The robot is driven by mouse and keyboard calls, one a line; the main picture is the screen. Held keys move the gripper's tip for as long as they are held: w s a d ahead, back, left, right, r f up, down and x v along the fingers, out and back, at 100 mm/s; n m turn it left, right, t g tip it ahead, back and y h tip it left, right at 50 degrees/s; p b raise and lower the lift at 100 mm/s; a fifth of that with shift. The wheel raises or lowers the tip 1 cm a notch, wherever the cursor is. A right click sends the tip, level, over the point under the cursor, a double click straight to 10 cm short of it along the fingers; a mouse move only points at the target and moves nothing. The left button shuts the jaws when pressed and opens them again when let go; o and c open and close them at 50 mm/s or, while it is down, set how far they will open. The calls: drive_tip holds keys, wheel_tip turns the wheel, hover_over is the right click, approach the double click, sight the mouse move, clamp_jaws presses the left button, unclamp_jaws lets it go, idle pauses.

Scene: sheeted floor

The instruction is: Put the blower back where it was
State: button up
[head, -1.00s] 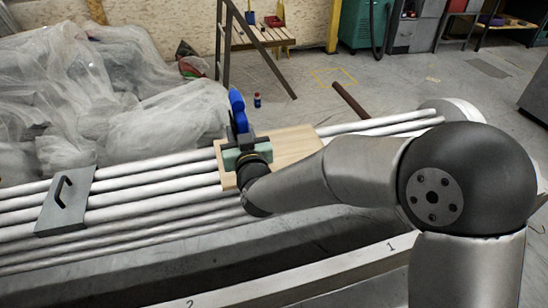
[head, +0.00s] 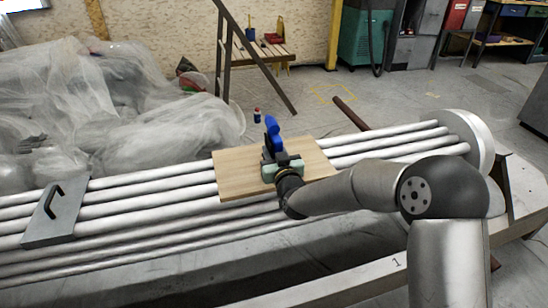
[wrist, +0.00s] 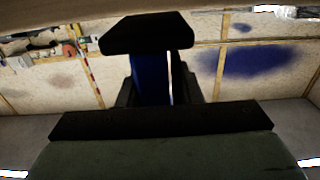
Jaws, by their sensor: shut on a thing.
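The blue blower (head: 272,130) is upright in my gripper, over the middle of a pale wooden board (head: 235,176) in the head view. My gripper (head: 269,154) is shut on it, with the arm reaching in from the right. I cannot tell whether the blower touches the board, since the gripper hides its lower part. In the wrist view a blue strip of the blower (wrist: 150,78) shows between the dark fingers (wrist: 150,95).
The board lies across several long white tubes (head: 150,195). A grey plate with a black handle (head: 50,222) sits on the tubes at left. Crumpled plastic sheeting (head: 90,100) is behind them.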

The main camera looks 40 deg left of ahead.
drive_tip(key=shift+f, duration=0.45)
drive_tip(key=shift+f+b, duration=0.25)
drive_tip(key=shift+b, duration=0.1)
drive_tip(key=o, duration=0.7)
drive_tip(key=shift+c, duration=0.2)
drive_tip(key=shift+r, duration=0.1)
drive_tip(key=shift+r+p, duration=0.3)
drive_tip(key=shift+p, duration=0.25)
drive_tip(key=p+v, duration=0.1)
drive_tip(key=v, duration=1.1)
drive_tip(key=shift+f+p, duration=0.2)
drive_tip(key=shift+p, duration=0.15)
